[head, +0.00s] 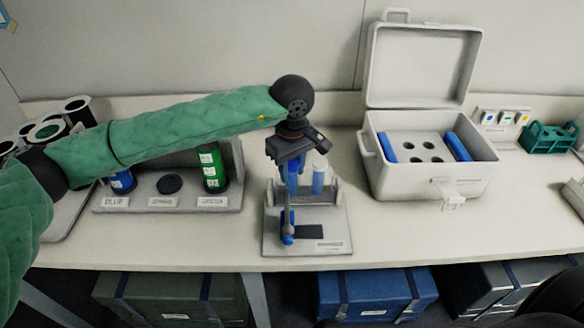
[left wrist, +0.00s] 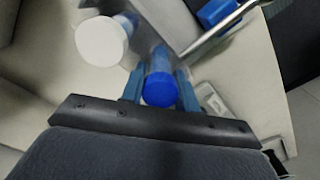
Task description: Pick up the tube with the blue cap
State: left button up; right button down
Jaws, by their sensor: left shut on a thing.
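The tube with the blue cap (left wrist: 160,90) is between the two blue fingers of my left gripper (left wrist: 160,87) in the left wrist view. My left gripper (head: 291,182) is shut on it over the small grey stand (head: 275,240) in the head view. There the gripper mostly hides the tube, and I cannot tell whether it is clear of the stand. A second tube with a white cap (head: 319,175) stands just right of the gripper; it also shows in the left wrist view (left wrist: 101,42). My right gripper is not in view.
An open white box (head: 430,185) with a holed insert and blue packs stands right of the stand. A grey holder (head: 175,202) with blue and green bottles is at the left. A teal rack (head: 548,137) is at the far right. Clear bench lies between stand and box.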

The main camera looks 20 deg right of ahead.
pick_arm(q)
jog(key=shift+w+b, duration=0.2)
jog(key=shift+b, duration=0.6)
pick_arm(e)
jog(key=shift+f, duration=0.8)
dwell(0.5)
pick_arm(q)
jog(key=o, duration=1.1)
jog(key=shift+c, duration=0.2)
jog(key=shift+r, duration=0.2)
notch_tip(320, 180, up, 8)
jog(key=b, duration=0.2)
jog(key=shift+f+b, duration=0.25)
jog(key=shift+b, duration=0.05)
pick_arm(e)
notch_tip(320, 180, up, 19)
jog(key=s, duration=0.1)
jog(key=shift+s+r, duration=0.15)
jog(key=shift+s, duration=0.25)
